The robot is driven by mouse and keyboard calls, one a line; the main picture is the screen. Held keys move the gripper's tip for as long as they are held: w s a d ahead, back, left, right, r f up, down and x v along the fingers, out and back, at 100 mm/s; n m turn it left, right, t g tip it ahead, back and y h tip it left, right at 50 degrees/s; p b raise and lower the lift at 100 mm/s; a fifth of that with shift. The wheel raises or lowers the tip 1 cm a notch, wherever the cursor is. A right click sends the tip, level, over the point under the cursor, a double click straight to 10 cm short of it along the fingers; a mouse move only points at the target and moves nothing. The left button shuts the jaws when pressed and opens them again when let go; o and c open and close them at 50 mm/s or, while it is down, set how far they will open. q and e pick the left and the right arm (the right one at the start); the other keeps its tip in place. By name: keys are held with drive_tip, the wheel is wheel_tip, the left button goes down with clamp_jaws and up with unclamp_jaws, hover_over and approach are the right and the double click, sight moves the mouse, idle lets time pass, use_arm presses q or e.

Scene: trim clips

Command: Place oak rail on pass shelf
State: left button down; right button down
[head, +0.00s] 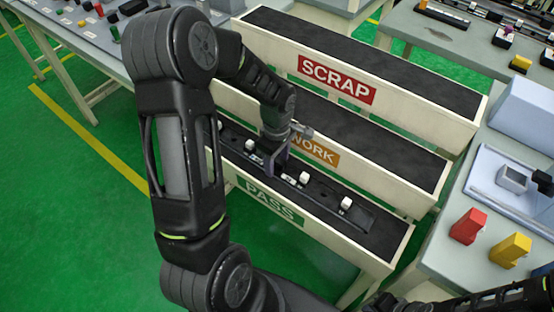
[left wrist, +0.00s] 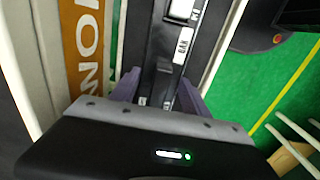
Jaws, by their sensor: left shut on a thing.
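The oak rail (head: 326,194) is a long dark strip with several white clips. It lies lengthwise in the trough of the pass shelf (head: 385,243), the front tier with the green PASS sign. My left gripper (head: 279,168) is down at the rail's middle, shut on it. In the left wrist view the two purple fingers of my left gripper (left wrist: 158,94) straddle the rail (left wrist: 165,78), whose white label reads OAK. My left arm hides part of the rail's left end. Whether the rail rests fully on the shelf floor is hard to tell.
The work tier (head: 395,160) and the scrap tier (head: 400,98) rise behind the pass shelf, both bare where visible. A table at the right holds a red block (head: 468,226) and a yellow block (head: 510,250). The shelf's right end is clear.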

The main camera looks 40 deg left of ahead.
sight(277, 159)
use_arm(q)
drive_tip(key=shift+f, duration=0.15)
drive_tip(key=c, duration=0.5)
unclamp_jaws()
wheel_tip(277, 159, up, 12)
drive_tip(key=shift+r, duration=0.15)
idle(0.7)
